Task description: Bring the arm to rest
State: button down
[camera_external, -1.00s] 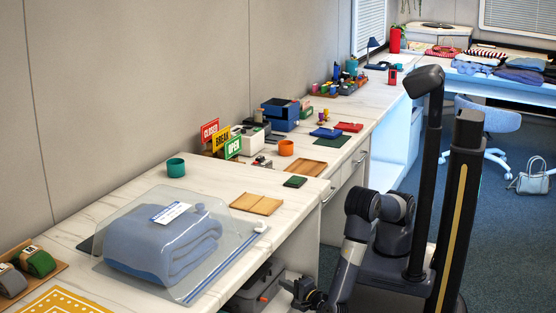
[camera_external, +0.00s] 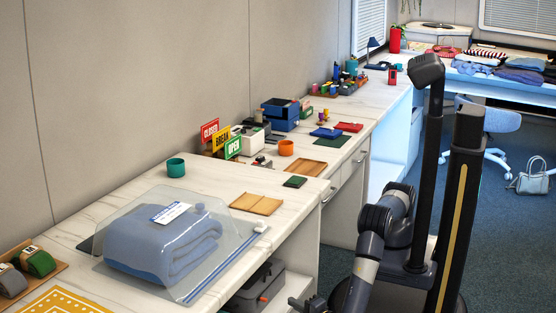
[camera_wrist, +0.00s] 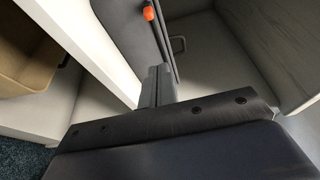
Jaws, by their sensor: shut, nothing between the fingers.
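My arm (camera_external: 370,245) reaches down beside the counter, its end near the bottom edge of the external view. My gripper (camera_external: 308,303) shows there only in part, low in front of the open space under the counter. In the wrist view my gripper (camera_wrist: 158,72) has its fingers together with nothing between them. A dark case (camera_wrist: 130,35) with an orange latch (camera_wrist: 149,13) lies beyond the fingers. The same case (camera_external: 262,285) sits on the shelf under the counter in the external view.
The marble counter (camera_external: 215,180) stands left of my arm. On it are a bagged blue blanket (camera_external: 160,245), a wooden tray (camera_external: 256,204) and a teal cup (camera_external: 175,167). A white panel edge (camera_wrist: 90,45) runs close to the gripper.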

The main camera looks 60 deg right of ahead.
jog(key=w+d+b, duration=0.1)
jog(key=w, duration=0.1)
jog(key=w+d+b, duration=0.1)
jog(key=w+d, duration=0.1)
jog(key=w+d+b, duration=0.1)
jog(key=w+d, duration=0.1)
jog(key=w, duration=0.1)
jog(key=shift+f, duration=0.2)
jog(key=d, duration=1.5)
jog(key=shift+w+d+r+b, duration=0.15)
jog(key=shift+r+b, duration=0.15)
jog(key=shift+r, duration=0.1)
jog(key=shift+s+d+p, duration=0.4)
jog(key=shift+s, duration=0.15)
jog(key=p+v, duration=0.1)
jog(key=v, duration=0.8)
jog(key=shift+a+f+p, duration=0.2)
jog(key=shift+p, duration=0.15)
jog(key=c, duration=2.2)
grip_release()
